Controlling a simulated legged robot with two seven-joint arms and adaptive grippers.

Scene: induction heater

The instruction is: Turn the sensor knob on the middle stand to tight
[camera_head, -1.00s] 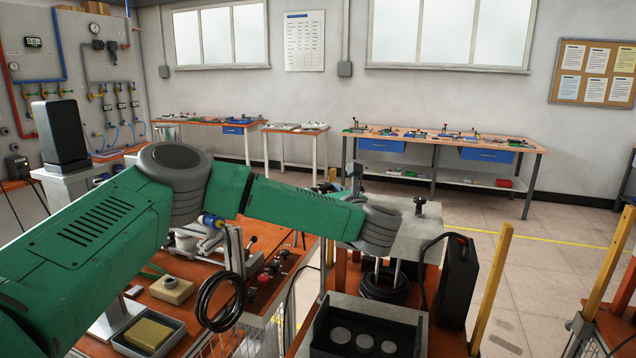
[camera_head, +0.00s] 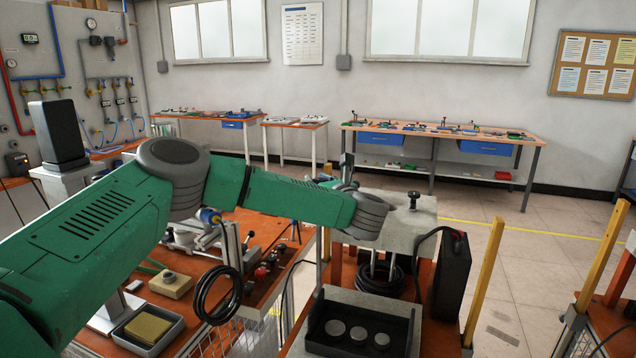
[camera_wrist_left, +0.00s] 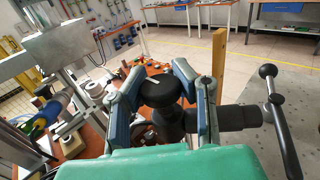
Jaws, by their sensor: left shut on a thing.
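In the left wrist view, a round black knob (camera_wrist_left: 160,88) with a small pale mark on top sits between the two fingers of my left gripper (camera_wrist_left: 160,78). The gripper is shut on this knob, one blue-grey finger on each side. A dark cylindrical body (camera_wrist_left: 235,118) reaches right from below the knob. In the head view, my green left arm crosses from the left, and its wrist hides most of the gripper and the held knob. A grey stand top (camera_head: 405,228) shows beyond the wrist, with another black knob (camera_head: 413,200) on it. My right gripper is not in view.
A black T-shaped handle (camera_wrist_left: 275,90) stands right of the gripper. A black tray with round discs (camera_head: 362,312), a black box (camera_head: 451,277) and a wooden post (camera_head: 484,281) are nearby. A coiled black cable (camera_head: 218,295) hangs at the left bench.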

